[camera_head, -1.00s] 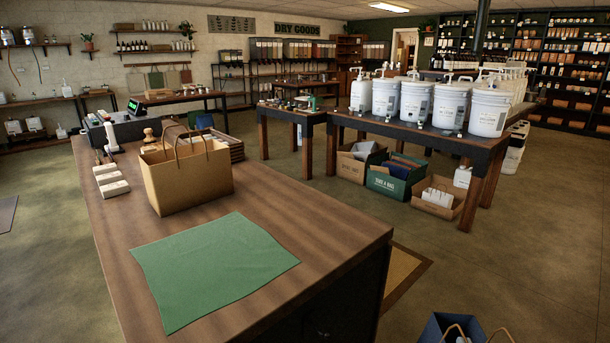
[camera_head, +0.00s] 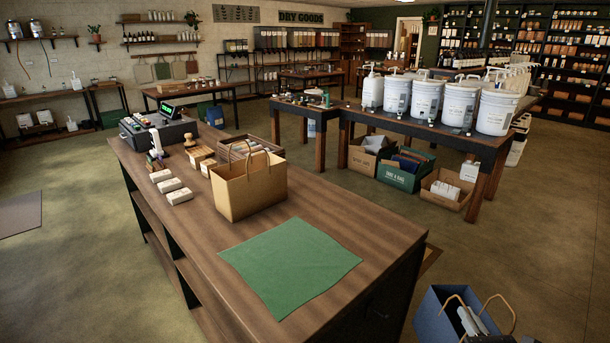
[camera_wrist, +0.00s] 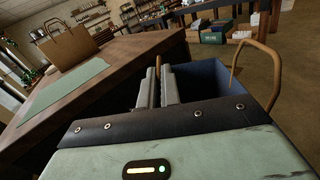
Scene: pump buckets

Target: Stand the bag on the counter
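A blue bag (camera_head: 432,318) with tan loop handles shows at the lower right of the head view, in front of the counter's right end and apart from it. My gripper (camera_head: 472,320) is at the bag's top, its grey fingers between the two handle loops. In the wrist view the fingers (camera_wrist: 158,86) are close together, with a tan strip of handle at their tips; the blue bag (camera_wrist: 205,78) lies just beyond. The bag's bottom is out of view. The wooden counter (camera_head: 345,215) carries a flat green cloth (camera_head: 290,262) near its right end.
A brown paper bag (camera_head: 248,190) stands on the counter behind the cloth. White boxes (camera_head: 172,190) and a register (camera_head: 158,128) stand farther back. A table (camera_head: 440,140) with white pump buckets is behind, with cartons (camera_head: 447,190) under it. Floor between is clear.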

